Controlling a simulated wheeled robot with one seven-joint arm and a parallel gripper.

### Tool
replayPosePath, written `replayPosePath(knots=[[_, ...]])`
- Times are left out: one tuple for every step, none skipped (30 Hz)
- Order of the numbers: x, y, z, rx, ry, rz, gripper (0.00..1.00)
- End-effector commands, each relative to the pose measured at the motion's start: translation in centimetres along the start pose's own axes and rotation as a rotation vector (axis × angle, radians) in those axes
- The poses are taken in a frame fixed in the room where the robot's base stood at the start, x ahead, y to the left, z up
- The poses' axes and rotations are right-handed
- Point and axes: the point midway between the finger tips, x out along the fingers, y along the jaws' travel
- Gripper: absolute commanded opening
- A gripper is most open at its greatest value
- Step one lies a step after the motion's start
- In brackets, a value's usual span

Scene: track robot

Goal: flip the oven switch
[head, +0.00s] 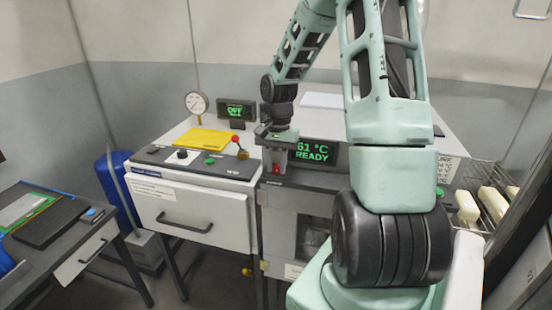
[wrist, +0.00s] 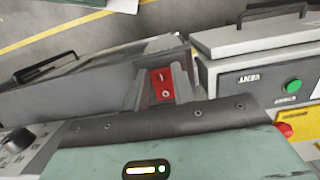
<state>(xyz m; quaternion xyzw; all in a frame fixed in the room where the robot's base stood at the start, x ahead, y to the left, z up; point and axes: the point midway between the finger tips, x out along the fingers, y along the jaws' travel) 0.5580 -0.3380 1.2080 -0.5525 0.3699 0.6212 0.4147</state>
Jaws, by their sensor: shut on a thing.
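The oven switch is a small red rocker with white marks, seen in the wrist view (wrist: 162,86) between my two fingers. In the head view the red switch (head: 276,169) shows on the dark front strip, left of the oven display (head: 315,152), which reads 61 °C READY in green. My gripper (head: 277,152) points down at it from above, and its fingertips (wrist: 160,88) are on either side of the switch. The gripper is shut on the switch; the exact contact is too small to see. The switch's lower edges are partly hidden by the fingers.
A gauge (head: 196,104) and small display (head: 236,110) stand behind. A wire rack (head: 495,205) is at the right.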

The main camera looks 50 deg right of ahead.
Motion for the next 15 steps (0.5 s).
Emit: replayPosePath(knots=[[-0.30,-0.05,-0.06,0.000,-0.008,-0.001,0.03],[-0.26,-0.05,-0.08,-0.001,-0.011,-0.002,0.03],[-0.21,-0.06,-0.10,-0.001,-0.013,-0.002,0.03],[-0.17,-0.06,-0.11,-0.001,-0.013,-0.002,0.03],[-0.14,-0.06,-0.12,-0.001,-0.013,-0.002,0.03],[-0.13,-0.06,-0.12,-0.001,-0.012,-0.002,0.03],[-0.13,-0.06,-0.13,-0.001,-0.012,-0.002,0.03],[-0.13,-0.07,-0.13,-0.001,-0.012,-0.002,0.03],[-0.14,-0.07,-0.13,-0.001,-0.012,-0.002,0.03],[-0.14,-0.07,-0.13,-0.001,-0.012,-0.002,0.03],[-0.14,-0.07,-0.13,-0.001,-0.011,-0.002,0.28],[-0.14,-0.07,-0.13,-0.001,-0.011,-0.002,0.39],[-0.14,-0.07,-0.13,-0.001,-0.011,-0.002,0.47],[-0.13,-0.07,-0.13,-0.001,-0.012,-0.002,0.47],[-0.12,-0.07,-0.12,-0.001,-0.012,-0.002,0.47]])
